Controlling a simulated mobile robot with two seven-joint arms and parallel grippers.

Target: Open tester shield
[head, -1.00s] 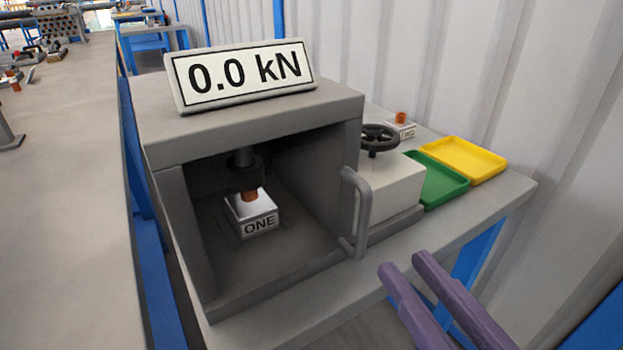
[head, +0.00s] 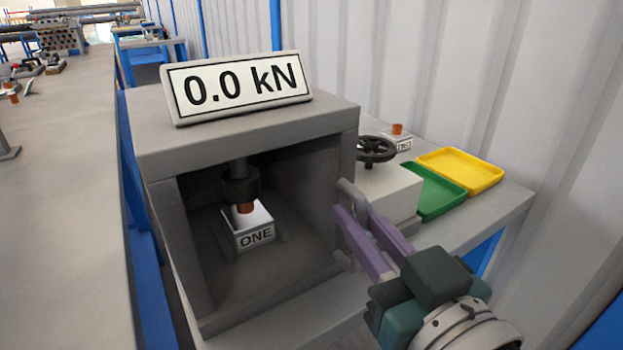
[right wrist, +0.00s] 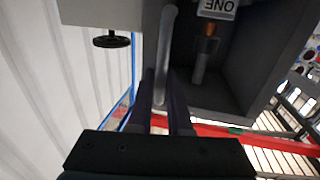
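The grey box-shaped tester (head: 250,125) stands on a bench, with its front cavity visible. An upright grey bar handle (head: 346,188) is at the right edge of the cavity; it also shows in the right wrist view (right wrist: 167,40). I cannot make out a separate shield panel. My right gripper (head: 354,212) is at the handle, its purple fingers apart. In the right wrist view the handle runs between the fingers (right wrist: 161,85); I cannot tell whether they touch it. The lower handle is partly hidden by a finger. My left gripper is not in view.
A block labelled ONE (head: 250,228) sits inside under the press. A "0.0 kN" display (head: 238,88) tops the tester. To the right are a black handwheel (head: 376,149), a green tray (head: 440,193) and a yellow tray (head: 462,168). A corrugated wall stands behind.

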